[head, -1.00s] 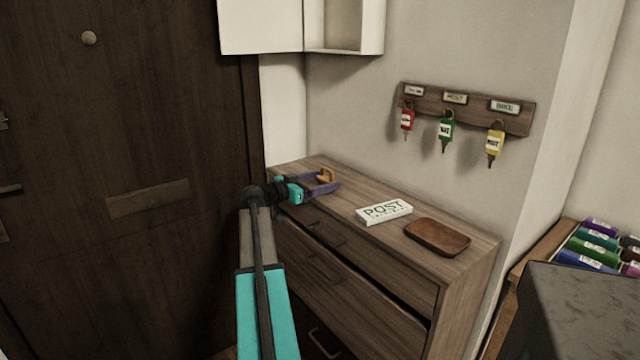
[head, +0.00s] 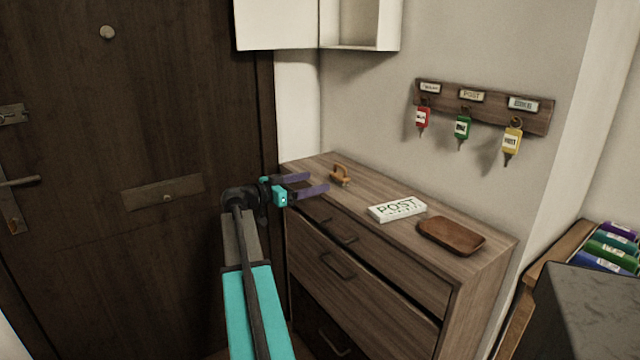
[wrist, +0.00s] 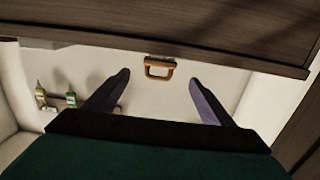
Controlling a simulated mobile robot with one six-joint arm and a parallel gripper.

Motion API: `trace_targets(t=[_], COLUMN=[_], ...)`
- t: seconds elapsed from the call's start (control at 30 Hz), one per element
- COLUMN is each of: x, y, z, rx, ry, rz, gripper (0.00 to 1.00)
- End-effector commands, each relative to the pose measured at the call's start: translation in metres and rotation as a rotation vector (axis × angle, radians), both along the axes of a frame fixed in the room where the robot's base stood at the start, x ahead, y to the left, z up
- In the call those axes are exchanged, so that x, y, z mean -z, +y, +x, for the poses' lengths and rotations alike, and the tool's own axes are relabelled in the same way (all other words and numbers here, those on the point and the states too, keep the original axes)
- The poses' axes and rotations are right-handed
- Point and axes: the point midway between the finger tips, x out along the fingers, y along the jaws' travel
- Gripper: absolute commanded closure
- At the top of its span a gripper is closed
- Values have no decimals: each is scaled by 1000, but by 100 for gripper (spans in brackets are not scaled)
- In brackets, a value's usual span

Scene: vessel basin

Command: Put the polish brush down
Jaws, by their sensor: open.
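The polish brush (head: 340,175), with an orange-brown handle, rests on the top of the wooden chest of drawers (head: 372,180) near its far left end. It also shows in the wrist view (wrist: 159,68), ahead of and between the fingertips, apart from them. My gripper (head: 312,184) is open and empty, with two purple fingers at the left edge of the chest top. In the wrist view my gripper (wrist: 160,98) has its fingers wide apart with nothing between them.
A white POST block (head: 397,209) and a brown tray (head: 451,236) sit on the chest to the right of the brush. A key rack (head: 484,106) with red, green and yellow tags hangs on the wall. A wall cabinet (head: 275,25) is above, and a dark door (head: 130,120) stands left.

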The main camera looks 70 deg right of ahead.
Motion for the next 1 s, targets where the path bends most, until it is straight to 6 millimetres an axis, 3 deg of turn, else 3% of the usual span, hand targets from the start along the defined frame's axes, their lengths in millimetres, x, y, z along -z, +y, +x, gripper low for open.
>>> trace_targets(t=[0.3, 1.0], x=[-1, -2], y=[20, 20], z=[12, 13], rx=[1, 0], ry=[0, 0], rz=[0, 0], gripper=[24, 24])
